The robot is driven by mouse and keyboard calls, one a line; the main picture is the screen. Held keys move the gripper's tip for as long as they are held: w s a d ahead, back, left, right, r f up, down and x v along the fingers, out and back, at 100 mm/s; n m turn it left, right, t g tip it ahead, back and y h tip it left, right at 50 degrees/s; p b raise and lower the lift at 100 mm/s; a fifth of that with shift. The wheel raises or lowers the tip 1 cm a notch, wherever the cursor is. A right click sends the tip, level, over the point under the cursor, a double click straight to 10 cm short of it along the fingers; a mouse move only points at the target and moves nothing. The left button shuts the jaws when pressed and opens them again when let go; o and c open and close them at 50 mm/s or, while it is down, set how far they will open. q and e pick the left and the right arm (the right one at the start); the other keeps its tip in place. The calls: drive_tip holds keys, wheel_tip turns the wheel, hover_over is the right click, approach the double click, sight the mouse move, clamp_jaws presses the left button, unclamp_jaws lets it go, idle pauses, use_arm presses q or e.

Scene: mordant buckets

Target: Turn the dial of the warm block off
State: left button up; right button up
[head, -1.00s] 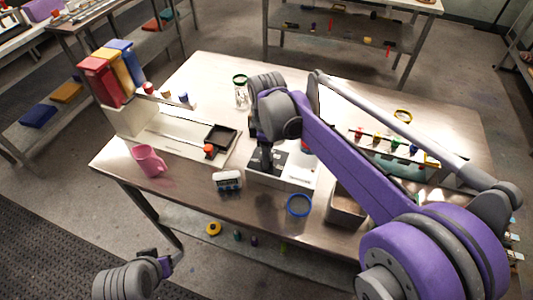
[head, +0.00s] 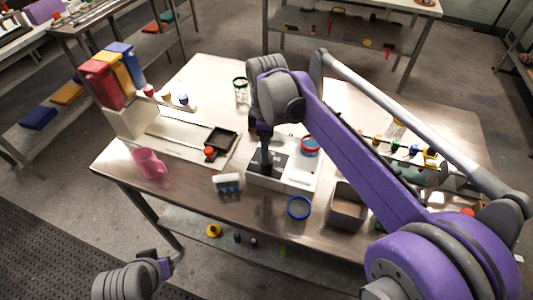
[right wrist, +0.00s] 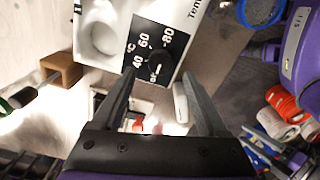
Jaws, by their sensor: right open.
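The warm block (head: 298,178) is a white box near the table's front edge, with a dark panel on it. In the right wrist view the block (right wrist: 92,12) shows a black panel marked 40, 60 and 80. Its round black dial (right wrist: 160,60) carries a pale pointer mark; its exact setting is hard to read. My right gripper (right wrist: 157,78) is open, with its fingertips just short of the dial, one to each side. In the head view the right gripper (head: 267,166) is over the panel and hides the dial. My left gripper (head: 168,266) is low, off the table's front left; its jaws are unclear.
A white timer (head: 227,182) and a blue ring (head: 299,207) lie near the block. A pink mug (head: 150,163) stands left, a grey bin (head: 347,207) right. A red-rimmed round item (head: 310,146) is at the block's back.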

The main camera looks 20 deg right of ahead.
wheel_tip(320, 180, up, 6)
idle(0.7)
